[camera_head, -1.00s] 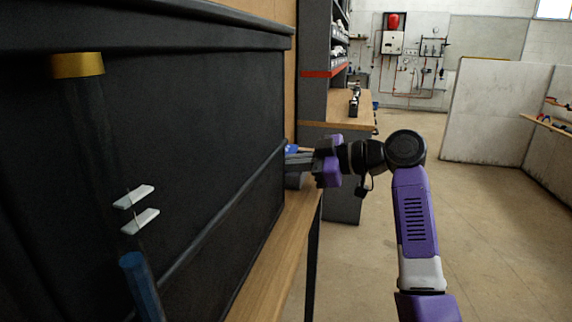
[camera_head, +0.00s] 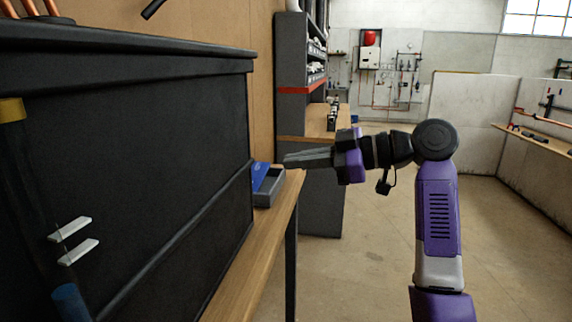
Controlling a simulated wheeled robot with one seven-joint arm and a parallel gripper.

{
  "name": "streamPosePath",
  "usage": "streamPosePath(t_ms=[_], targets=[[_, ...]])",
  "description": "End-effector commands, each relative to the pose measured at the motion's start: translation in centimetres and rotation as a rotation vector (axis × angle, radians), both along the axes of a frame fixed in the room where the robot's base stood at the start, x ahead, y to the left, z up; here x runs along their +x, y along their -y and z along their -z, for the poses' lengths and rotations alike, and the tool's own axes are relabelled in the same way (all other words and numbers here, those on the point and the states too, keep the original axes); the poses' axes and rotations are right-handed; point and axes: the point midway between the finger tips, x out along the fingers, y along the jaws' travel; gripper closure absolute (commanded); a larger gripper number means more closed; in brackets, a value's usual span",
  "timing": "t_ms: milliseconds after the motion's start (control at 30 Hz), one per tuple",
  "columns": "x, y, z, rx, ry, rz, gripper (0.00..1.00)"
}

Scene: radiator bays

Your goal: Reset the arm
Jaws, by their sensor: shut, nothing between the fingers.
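My gripper (camera_head: 296,159) is at the end of my purple and black arm, in the middle of the head view. Its grey fingers point left and are together, with nothing seen between them. The fingertips are in the air near the end of the wooden bench, close to a small grey tray with a blue item. The arm reaches up from the bottom right and bends left at a round black joint.
A large black cabinet (camera_head: 150,130) stands on the wooden bench (camera_head: 255,265) at left. The grey tray (camera_head: 270,198) with the blue item (camera_head: 265,178) sits at the bench's far end. Grey shelving (camera_head: 293,60) stands behind. Open floor (camera_head: 385,240) lies to the right, before pale partition walls (camera_head: 470,115).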

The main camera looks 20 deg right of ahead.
Motion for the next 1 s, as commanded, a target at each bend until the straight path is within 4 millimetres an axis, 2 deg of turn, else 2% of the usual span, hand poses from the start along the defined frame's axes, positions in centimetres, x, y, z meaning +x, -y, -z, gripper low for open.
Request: streamPosePath(t_ms=[500, 600, 833, 933, 1000], targets=[[0.0, 0.0, 0.0, 0.004, -0.005, 0.002, 1.0], [0.5, 0.3, -0.7, 0.051, -0.013, 0.034, 1.0], [3.3, 3.5, -4.7, 0.217, 0.05, 0.265, 1.0], [4.0, 5.2, -4.4, 0.299, 0.07, 0.377, 1.0], [4.3, 6.3, -3.3, 0.355, 0.081, 0.453, 1.0]])
